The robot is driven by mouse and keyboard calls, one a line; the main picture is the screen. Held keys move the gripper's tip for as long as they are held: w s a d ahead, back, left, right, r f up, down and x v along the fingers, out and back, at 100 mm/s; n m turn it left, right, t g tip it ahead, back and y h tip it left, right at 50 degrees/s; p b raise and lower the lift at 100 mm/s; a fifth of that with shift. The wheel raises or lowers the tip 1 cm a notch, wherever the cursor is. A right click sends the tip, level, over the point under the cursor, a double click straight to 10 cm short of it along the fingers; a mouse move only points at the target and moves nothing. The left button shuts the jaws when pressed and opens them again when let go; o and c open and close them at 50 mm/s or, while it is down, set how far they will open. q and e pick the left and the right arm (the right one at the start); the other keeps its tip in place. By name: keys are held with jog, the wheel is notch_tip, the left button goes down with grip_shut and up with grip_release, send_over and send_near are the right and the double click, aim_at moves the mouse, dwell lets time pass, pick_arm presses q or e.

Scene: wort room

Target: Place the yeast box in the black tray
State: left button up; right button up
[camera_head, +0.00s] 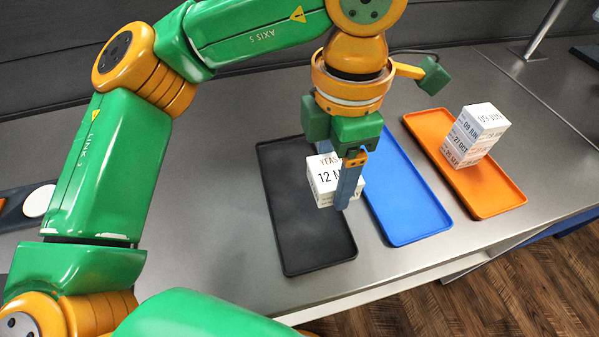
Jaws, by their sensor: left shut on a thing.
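My left gripper (348,178) is shut on a white yeast box (323,182) whose face reads "YEAS" and "12 M", partly covered by a finger. The box appears over the right edge of the black tray (300,240), near the gap to the blue tray. I cannot tell its exact height, but it seems held above the surface. The black tray lies flat on the metal counter and its visible part is empty. My right gripper is not in view.
A blue tray (412,205) lies right of the black one and looks empty. An orange tray (495,200) further right holds stacked white boxes (475,135) with date labels. A white round thing (39,201) lies at far left. Bare counter (215,235) lies left of the black tray.

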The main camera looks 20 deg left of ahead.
pick_arm(q)
send_over(299, 194)
jog(key=f, duration=0.5)
jog(key=shift+s+f+p, duration=0.2)
jog(key=shift+f+p, duration=0.2)
notch_tip(299, 194, down, 3)
jog(key=shift+w+r+p, duration=0.1)
jog(key=shift+p, duration=0.55)
jog(key=shift+w+f, duration=0.1)
jog(key=shift+f, duration=0.3)
jog(key=shift+f+b, duration=0.25)
jog(key=shift+b, duration=0.15)
jog(key=o, duration=1.4)
jog(key=shift+r, duration=0.1)
